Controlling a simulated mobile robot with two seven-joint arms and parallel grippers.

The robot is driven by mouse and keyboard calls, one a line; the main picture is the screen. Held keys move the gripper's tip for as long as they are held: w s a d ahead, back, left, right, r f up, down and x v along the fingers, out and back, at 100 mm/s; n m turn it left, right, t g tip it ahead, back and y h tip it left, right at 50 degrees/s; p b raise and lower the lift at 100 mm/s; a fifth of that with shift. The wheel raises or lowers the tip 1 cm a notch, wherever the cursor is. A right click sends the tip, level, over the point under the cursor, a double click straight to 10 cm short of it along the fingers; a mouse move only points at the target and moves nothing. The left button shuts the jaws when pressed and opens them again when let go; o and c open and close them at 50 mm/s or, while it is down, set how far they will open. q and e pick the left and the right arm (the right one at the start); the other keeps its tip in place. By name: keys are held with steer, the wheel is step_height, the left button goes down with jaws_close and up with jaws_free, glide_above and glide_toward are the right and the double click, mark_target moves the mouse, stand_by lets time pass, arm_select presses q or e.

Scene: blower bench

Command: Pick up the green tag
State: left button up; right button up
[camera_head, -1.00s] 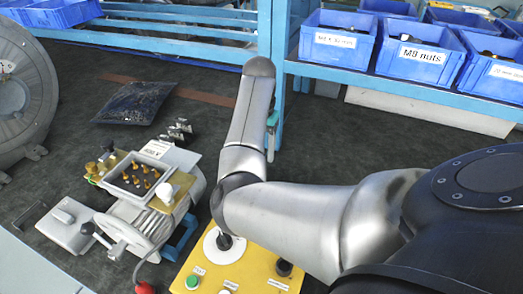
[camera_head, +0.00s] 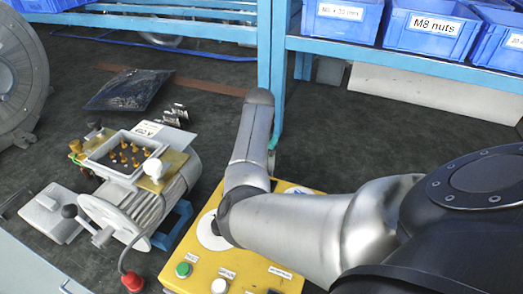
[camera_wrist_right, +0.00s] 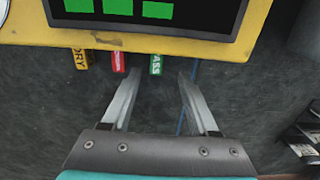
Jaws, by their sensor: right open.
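The green tag (camera_wrist_right: 156,64), with white lettering, hangs at the edge of a yellow-framed panel (camera_wrist_right: 120,41) in the right wrist view. A red tag (camera_wrist_right: 118,61) and a yellow tag (camera_wrist_right: 81,58) hang to its left. My right gripper (camera_wrist_right: 159,78) is open and empty. Its two fingertips lie just below the green tag in the picture, one on each side of its line, with no visible contact. In the head view my right arm hides most of this gripper, and the tags cannot be made out. My left gripper is not in view.
A yellow control box (camera_head: 205,258) with buttons stands under my right arm. A motor with an open terminal box (camera_head: 140,172) stands to its left. Blue bins (camera_head: 425,32) sit on a blue shelf behind.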

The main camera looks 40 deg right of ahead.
steer(key=f, duration=0.2)
steer(key=f+b, duration=0.1)
steer(key=f, duration=0.1)
steer(key=f+b, duration=0.1)
steer(key=shift+s+f, duration=0.3)
steer(key=shift+f, duration=0.1)
steer(key=shift+r, duration=0.1)
steer(key=shift+c, duration=0.6)
jaws_close()
